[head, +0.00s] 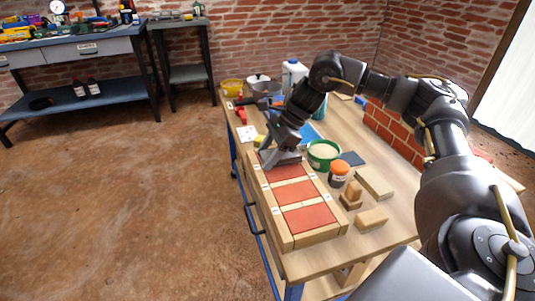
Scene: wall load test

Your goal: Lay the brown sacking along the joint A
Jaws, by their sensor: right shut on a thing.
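My right gripper (284,156) is low over the far end of a wooden frame (263,211) on the workbench. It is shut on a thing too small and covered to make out. The frame holds red panels (309,218) parted by pale cross strips, with small white labels along its edges. The label letters are too small to read, so I cannot tell which joint is A. I cannot pick out the brown sacking for sure. My left gripper is not in view.
Right of the frame stand a green tub (323,154), an orange jar (339,174), a pale block (375,183) and a tan block (371,219). A low brick wall (393,133) lines the bench's right side. Pots and a white jug (293,73) stand at the far end.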

